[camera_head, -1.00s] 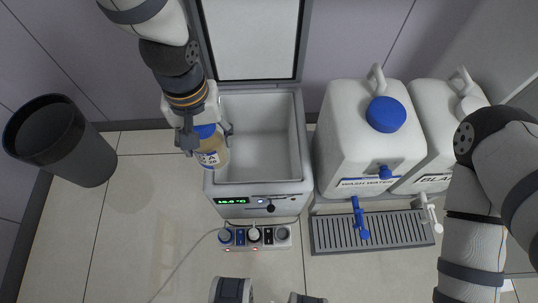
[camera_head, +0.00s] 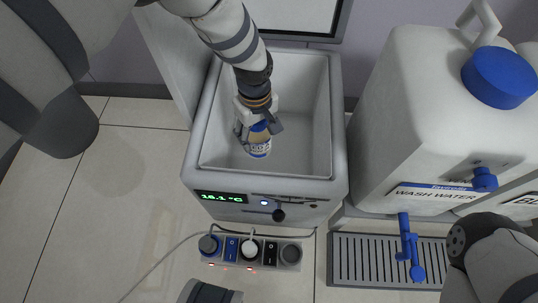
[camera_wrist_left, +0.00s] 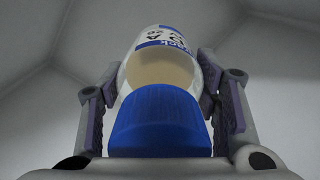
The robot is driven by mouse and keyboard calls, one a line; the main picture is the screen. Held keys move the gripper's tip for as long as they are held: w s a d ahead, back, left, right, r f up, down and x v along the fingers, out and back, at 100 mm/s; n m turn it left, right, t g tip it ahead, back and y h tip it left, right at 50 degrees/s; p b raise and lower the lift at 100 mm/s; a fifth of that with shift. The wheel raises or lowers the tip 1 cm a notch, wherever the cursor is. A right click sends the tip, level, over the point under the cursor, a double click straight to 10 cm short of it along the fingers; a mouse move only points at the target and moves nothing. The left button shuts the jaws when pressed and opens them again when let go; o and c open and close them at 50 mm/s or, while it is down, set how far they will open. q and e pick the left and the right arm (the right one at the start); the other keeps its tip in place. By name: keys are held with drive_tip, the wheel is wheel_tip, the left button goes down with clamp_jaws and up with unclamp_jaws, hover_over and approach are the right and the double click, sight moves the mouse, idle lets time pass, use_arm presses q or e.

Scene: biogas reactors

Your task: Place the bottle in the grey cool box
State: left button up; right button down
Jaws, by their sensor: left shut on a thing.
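The bottle (camera_head: 259,143) has a blue cap, a blue and white label and tan contents. My left gripper (camera_head: 258,126) is shut on it near the cap and holds it inside the open grey cool box (camera_head: 340,150). The left wrist view shows the bottle (camera_wrist_left: 160,65) between both finger pads, with its blue cap towards the camera and grey inner walls around. Whether the bottle touches the floor of the box I cannot tell. My right arm shows at the lower right, but its gripper is out of view.
The box's lid (camera_head: 290,15) stands open at the back. A white wash water canister (camera_head: 425,120) with a blue cap stands to the right, above a drain grate (camera_head: 370,262). A power strip (camera_head: 250,250) with a cable lies in front of the box.

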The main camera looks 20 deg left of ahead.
use_arm(q)
wheel_tip(320, 180, down, 10)
drive_tip(key=b, duration=0.4)
drive_tip(key=shift+r, duration=0.15)
drive_tip(key=o, duration=1.7)
drive_tip(key=shift+r, duration=0.1)
wheel_tip(320, 180, up, 11)
drive_tip(key=p, duration=0.5)
drive_tip(key=shift+r, duration=0.7)
